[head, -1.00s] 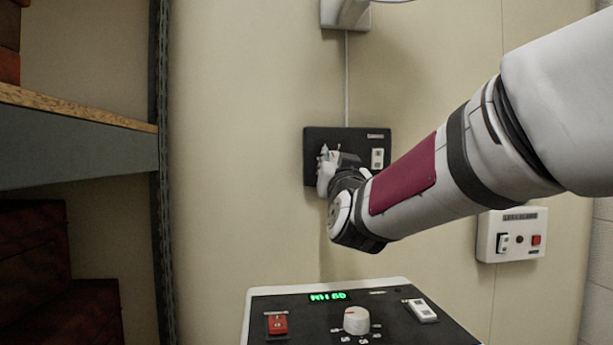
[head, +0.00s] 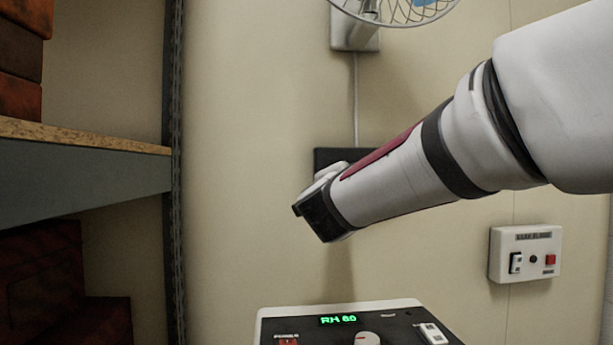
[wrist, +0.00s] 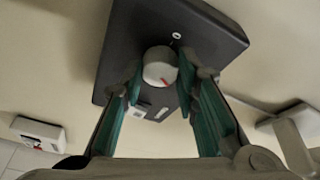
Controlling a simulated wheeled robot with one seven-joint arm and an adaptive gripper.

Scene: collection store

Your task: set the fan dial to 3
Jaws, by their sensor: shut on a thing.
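The fan dial (wrist: 158,66) is a pale round knob with a red mark, on a dark wall panel (wrist: 205,22). In the wrist view the red mark is on the knob's lower right side; I cannot read a number there. My gripper (wrist: 163,74) has its two green-lined fingers on either side of the knob, shut on it. The fan (head: 398,8) is at the top, partly cut off.
A console (head: 400,318) with a green display and its own white knob stands below. A white switch box (head: 526,254) is on the wall at right. A shelf (head: 80,165) with reddish boxes is at left.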

